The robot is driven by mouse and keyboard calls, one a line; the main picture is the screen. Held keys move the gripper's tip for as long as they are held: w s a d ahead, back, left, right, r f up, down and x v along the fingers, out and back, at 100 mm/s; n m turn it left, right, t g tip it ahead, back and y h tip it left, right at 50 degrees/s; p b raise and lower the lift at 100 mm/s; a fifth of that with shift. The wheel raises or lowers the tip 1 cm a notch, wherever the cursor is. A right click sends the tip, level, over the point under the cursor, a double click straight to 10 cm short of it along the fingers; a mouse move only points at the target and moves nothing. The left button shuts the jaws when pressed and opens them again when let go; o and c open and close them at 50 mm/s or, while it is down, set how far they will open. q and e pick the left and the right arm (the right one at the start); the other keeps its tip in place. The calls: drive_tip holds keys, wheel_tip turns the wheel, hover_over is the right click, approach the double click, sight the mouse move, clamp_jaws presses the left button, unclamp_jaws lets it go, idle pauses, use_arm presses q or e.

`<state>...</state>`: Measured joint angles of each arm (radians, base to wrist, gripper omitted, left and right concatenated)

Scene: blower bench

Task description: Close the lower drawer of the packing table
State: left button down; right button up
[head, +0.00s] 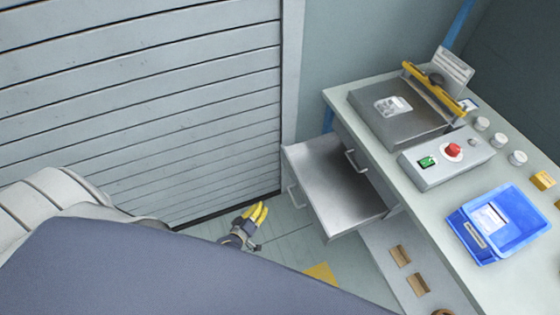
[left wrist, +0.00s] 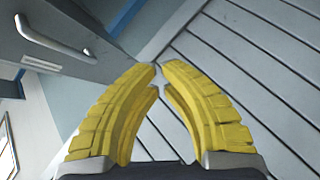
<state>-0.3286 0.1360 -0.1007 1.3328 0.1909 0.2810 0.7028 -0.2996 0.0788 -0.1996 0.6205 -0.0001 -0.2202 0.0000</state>
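The packing table (head: 440,235) stands at the right in the head view. Its lower drawer (head: 335,180) is pulled out to the left and looks empty. The drawer's bar handle (head: 293,198) is on its front, and a handle also shows at upper left in the left wrist view (left wrist: 55,42). The upper drawer's handle (head: 355,161) sits near the tabletop edge, and that drawer looks closed. My left gripper (head: 259,211), with yellow fingers, is left of and apart from the open drawer's front. Its fingertips (left wrist: 160,72) are almost together with nothing between them. My right gripper is not in view.
A slatted shutter (head: 150,100) rises behind and left of the gripper. On the table are a sealer machine (head: 400,115), a control box with a red button (head: 453,150) and a blue bin (head: 497,225). Bare floor lies between shutter and drawer.

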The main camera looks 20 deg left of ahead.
use_arm(q)
drive_tip(key=w+a+r+n+t, duration=0.1)
drive_tip(key=w+r+n+t, duration=0.15)
drive_tip(key=r, duration=0.35)
drive_tip(key=w+r+n+t, duration=0.1)
drive_tip(key=w+r+n, duration=0.1)
drive_tip(key=r+n, duration=0.25)
drive_tip(key=n+y, duration=0.1)
approach(284, 152)
drive_tip(key=w+a, duration=0.2)
drive_tip(key=w, duration=0.2)
drive_tip(key=shift+w+d+f, duration=0.35)
drive_tip(key=shift+w+d, duration=0.55)
